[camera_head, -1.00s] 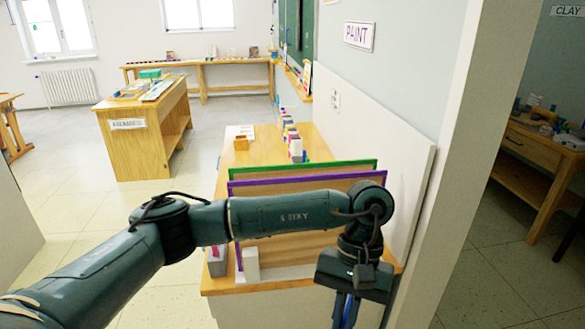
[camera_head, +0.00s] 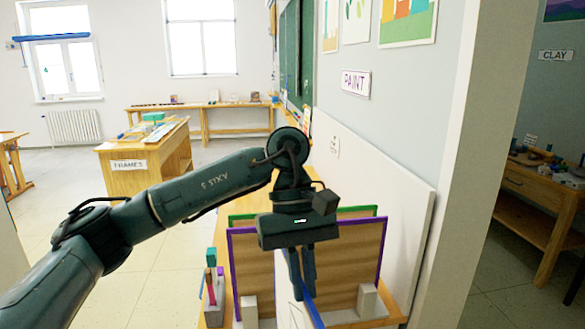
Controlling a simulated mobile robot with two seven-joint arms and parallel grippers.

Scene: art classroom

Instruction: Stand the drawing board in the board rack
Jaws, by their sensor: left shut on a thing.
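My left gripper (camera_head: 304,287) points down in front of the board rack, its fingers shut on a thin thing with a blue edge. This looks like the drawing board (camera_head: 314,312), seen nearly edge-on and cut off by the bottom of the picture. Behind it, a purple-edged board (camera_head: 345,262) and a green-edged board (camera_head: 358,211) stand upright. Pale blocks of the board rack (camera_head: 367,301) show at the foot of the purple-edged board. My gripper and wrist hide part of both boards. I cannot tell whether the held board touches the rack. My right gripper is out of view.
The rack is on a wooden counter (camera_head: 398,315) against a white wall panel (camera_head: 408,200). A holder with coloured items (camera_head: 213,292) stands just left of the rack. A wooden table labelled FRAMES (camera_head: 125,180) stands farther back, with open floor between.

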